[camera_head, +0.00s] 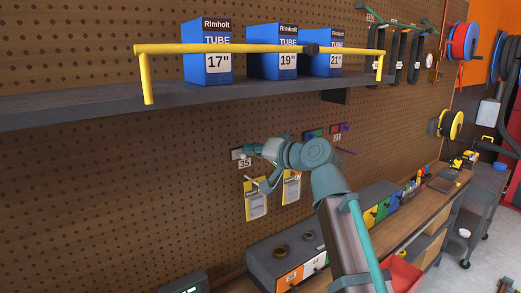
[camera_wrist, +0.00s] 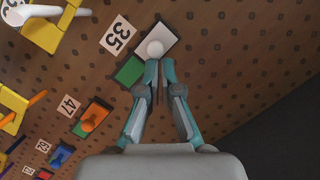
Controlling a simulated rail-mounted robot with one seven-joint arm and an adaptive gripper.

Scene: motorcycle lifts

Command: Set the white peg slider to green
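In the wrist view, the white peg (camera_wrist: 155,48) is a round white knob on a small wall plate marked 35. The plate has a white part (camera_wrist: 164,35) and a green part (camera_wrist: 130,70). The knob is at the white part, near its edge toward the green. My gripper (camera_wrist: 158,66) has its fingertips close together just below the knob. They look shut, with the knob beyond the tips; whether they touch it is unclear. In the head view, my gripper (camera_head: 262,150) is in front of the pegboard beside the 35 label (camera_head: 244,163) and hides most of the plate.
The wrist view also shows an orange peg (camera_wrist: 94,117) on a plate marked 47, and more plates below it. Yellow hang packs (camera_head: 256,199) hang below my gripper in the head view. A shelf (camera_head: 80,106) with blue tube boxes (camera_head: 207,55) runs above.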

